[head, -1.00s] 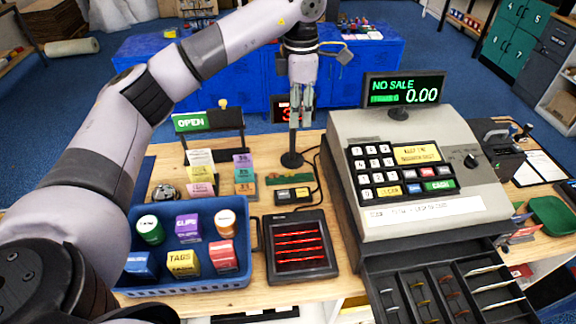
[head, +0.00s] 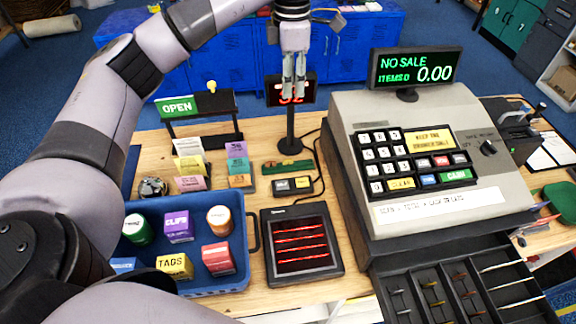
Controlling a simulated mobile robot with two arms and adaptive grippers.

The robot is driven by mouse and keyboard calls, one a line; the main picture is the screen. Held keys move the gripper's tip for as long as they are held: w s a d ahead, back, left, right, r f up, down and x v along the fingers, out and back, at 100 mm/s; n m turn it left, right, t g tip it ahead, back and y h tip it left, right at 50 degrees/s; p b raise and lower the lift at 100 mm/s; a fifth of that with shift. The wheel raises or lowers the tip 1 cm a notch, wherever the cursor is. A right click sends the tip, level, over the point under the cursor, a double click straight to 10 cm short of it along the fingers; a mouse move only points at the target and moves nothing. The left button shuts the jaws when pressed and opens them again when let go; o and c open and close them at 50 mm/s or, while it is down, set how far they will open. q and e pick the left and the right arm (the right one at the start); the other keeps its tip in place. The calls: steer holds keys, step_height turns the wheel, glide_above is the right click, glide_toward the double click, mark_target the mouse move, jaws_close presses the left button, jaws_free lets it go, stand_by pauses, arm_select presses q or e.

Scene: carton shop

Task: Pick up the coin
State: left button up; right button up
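I cannot single out one coin. Small grey, brassy and copper-coloured pieces, which may be coins, lie in the compartments of the open cash drawer (head: 378,283) at the lower right. My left gripper (head: 293,97) hangs pointing down at the upper middle, in front of a small red-lit display on a pole. A narrow gap shows between its two fingers, and nothing is seen between them. It is well above and to the left of the drawer. My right gripper is not in view.
The cash register (head: 430,130) stands at right, its display (head: 415,68) reading NO SALE. A blue basket (head: 200,286) of small boxes and tubs is at lower left, beside a black pad (head: 300,243) with red lines. The OPEN sign (head: 178,106) and card holders stand behind the basket.

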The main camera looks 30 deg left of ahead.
arm_select(q)
step_height(320, 180, down, 8)
steer(key=r+b, duration=0.1)
steer(key=b, duration=0.6)
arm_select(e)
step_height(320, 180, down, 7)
arm_select(q)
steer(key=p, duration=0.4)
glide_above(290, 160)
step_height(290, 160, down, 13)
steer(key=shift+r, duration=0.2)
steer(key=shift+f+p, duration=0.25)
steer(key=shift+p, duration=0.25)
steer(key=f, duration=0.1)
steer(key=f+p, duration=0.1)
steer(key=f, duration=0.1)
steer(key=f+p, duration=0.1)
steer(key=shift+s+a+f, duration=0.1)
steer(key=shift+a+f, duration=0.1)
steer(key=shift+a, duration=0.1)
steer(key=shift+f, duration=0.2)
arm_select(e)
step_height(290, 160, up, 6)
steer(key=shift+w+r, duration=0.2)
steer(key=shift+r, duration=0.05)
arm_select(q)
steer(key=shift+c, duration=0.6)
jaws_close()
